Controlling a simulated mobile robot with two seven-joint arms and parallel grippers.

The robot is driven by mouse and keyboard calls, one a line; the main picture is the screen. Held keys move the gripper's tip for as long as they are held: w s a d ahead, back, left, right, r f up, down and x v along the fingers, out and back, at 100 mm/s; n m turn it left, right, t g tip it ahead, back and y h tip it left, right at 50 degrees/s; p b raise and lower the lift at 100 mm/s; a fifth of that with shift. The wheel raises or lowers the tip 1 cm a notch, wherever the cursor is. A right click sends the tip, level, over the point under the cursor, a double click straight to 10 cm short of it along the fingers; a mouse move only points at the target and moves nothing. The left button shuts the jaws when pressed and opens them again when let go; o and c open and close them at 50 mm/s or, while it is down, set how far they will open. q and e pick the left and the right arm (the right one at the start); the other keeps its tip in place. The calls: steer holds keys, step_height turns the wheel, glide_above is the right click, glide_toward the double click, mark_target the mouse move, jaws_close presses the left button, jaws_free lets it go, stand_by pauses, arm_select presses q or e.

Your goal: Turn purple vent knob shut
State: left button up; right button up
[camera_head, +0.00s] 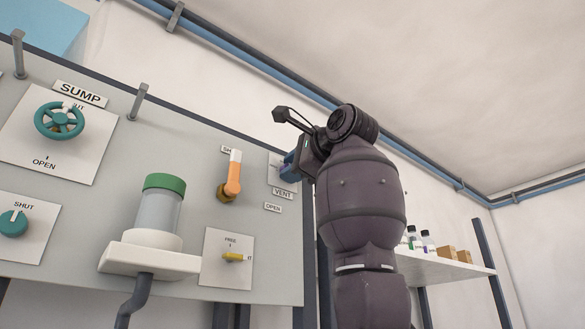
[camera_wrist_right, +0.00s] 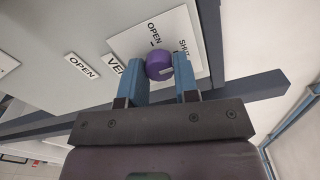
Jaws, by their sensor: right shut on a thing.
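The purple vent knob (camera_wrist_right: 159,66) shows in the right wrist view on a white plate (camera_wrist_right: 150,38) marked OPEN and SHUT. It has a pale mark on its face. My right gripper (camera_wrist_right: 160,75) has its two blue fingers on either side of the knob and is shut on it. In the head view, my right gripper (camera_head: 290,166) is at the right edge of the board, beside the VENT label (camera_head: 283,193), and hides the knob. My left gripper is not in view.
The grey board (camera_head: 150,200) carries a teal SUMP handwheel (camera_head: 59,121), a teal knob (camera_head: 13,223), an orange lever (camera_head: 234,175), a yellow handle (camera_head: 233,257) and a green-capped jar (camera_head: 160,205). A shelf (camera_head: 440,268) with bottles stands to the right.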

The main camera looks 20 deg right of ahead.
steer(key=shift+m, duration=0.3)
steer(key=o, duration=0.9)
steer(key=b+v, duration=0.2)
steer(key=v, duration=0.9)
steer(key=shift+w, duration=0.1)
